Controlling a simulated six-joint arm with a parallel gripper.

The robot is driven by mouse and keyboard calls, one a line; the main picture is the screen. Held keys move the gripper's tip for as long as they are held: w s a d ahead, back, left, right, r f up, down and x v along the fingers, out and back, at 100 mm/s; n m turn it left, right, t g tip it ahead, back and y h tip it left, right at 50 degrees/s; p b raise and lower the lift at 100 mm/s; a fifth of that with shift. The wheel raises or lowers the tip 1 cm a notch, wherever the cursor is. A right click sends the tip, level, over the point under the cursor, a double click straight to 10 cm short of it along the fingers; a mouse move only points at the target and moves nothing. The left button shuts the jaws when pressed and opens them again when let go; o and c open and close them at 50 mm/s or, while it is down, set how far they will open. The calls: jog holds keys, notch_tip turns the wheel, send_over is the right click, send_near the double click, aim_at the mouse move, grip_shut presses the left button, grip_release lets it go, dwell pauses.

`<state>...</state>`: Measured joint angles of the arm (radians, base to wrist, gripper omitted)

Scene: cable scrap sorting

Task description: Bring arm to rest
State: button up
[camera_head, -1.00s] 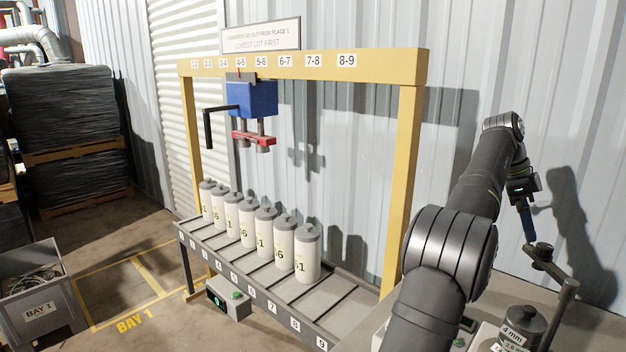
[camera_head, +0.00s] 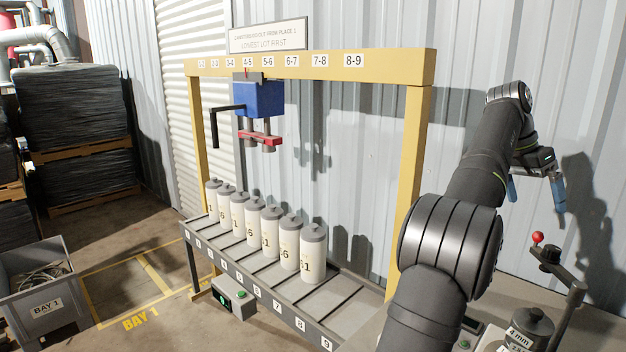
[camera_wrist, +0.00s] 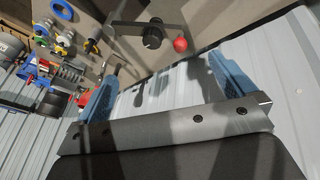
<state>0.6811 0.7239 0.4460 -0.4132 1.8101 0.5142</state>
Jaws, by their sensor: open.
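My gripper (camera_head: 535,190) is at the right of the head view, raised in front of the corrugated wall. Its two blue fingers point down and are spread apart, with nothing between them. The wrist view also shows the open fingers (camera_wrist: 165,90), with bare wall and shadow between them. A lever with a red ball knob (camera_head: 538,238) stands below the gripper, apart from it. The knob also shows in the wrist view (camera_wrist: 180,44).
Several white canisters (camera_head: 290,250) stand on a numbered rack (camera_head: 345,290) under a yellow frame (camera_head: 418,150). A blue hoist unit (camera_head: 260,100) hangs from it. A grey bin (camera_head: 45,300) is at left. Tools and rings (camera_wrist: 65,45) show in the wrist view.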

jog(key=r+n, duration=0.1)
jog(key=n, duration=0.1)
jog(key=s+a+r+n, duration=0.1)
jog(key=n, duration=0.1)
jog(key=a+r+n, duration=0.1)
jog(key=r+n, duration=0.1)
jog(key=shift+s+n+t, duration=0.15)
jog(key=shift+n+t, duration=0.25)
dwell(1.2)
